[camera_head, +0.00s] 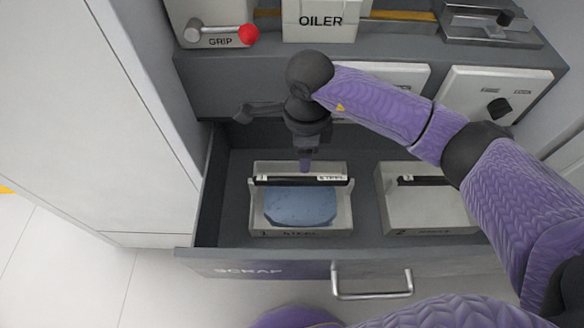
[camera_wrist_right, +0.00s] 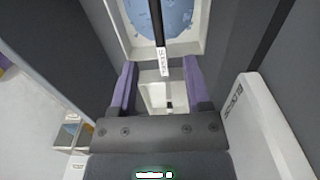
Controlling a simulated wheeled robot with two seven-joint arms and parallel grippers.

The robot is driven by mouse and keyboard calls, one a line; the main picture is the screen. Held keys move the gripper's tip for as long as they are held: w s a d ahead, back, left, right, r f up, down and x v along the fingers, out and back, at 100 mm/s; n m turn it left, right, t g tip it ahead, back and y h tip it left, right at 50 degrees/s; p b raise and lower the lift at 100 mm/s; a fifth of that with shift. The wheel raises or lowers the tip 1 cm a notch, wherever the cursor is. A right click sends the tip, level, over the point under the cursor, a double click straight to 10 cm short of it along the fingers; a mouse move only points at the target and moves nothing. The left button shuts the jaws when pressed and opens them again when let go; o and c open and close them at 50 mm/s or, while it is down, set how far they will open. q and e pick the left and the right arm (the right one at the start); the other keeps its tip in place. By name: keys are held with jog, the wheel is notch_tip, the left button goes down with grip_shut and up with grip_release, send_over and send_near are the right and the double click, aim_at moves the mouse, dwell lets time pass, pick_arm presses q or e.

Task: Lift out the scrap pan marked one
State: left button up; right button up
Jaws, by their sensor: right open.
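The scrap pan marked one (camera_head: 342,219) sits in the left part of the open drawer. It is pale, reads "1 STEEL", and holds a blue mass (camera_head: 300,205). A black handle bar (camera_head: 270,181) with a white "STEEL" label spans it. My right gripper (camera_head: 304,167) points down over the bar's middle. In the right wrist view my right gripper (camera_wrist_right: 160,68) is open, with the bar (camera_wrist_right: 157,25) showing between its fingers; I cannot tell whether they reach down around it. The pan's rim (camera_wrist_right: 115,25) shows beyond. My left gripper is out of view.
A second pan (camera_head: 430,213), marked 2, stands to the right in the same drawer (camera_head: 215,205), with a gap between. The drawer's metal handle (camera_head: 372,294) is at the front. Above are the OILER box (camera_head: 320,20) and a red-knobbed GRIP lever (camera_head: 249,35).

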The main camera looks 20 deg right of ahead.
aim_at(301, 178)
notch_tip(301, 178, down, 10)
jog(key=b, duration=0.6)
jog(key=shift+s+a+f, duration=0.15)
jog(key=shift+r, duration=0.25)
jog(key=c, duration=0.4)
grip_shut()
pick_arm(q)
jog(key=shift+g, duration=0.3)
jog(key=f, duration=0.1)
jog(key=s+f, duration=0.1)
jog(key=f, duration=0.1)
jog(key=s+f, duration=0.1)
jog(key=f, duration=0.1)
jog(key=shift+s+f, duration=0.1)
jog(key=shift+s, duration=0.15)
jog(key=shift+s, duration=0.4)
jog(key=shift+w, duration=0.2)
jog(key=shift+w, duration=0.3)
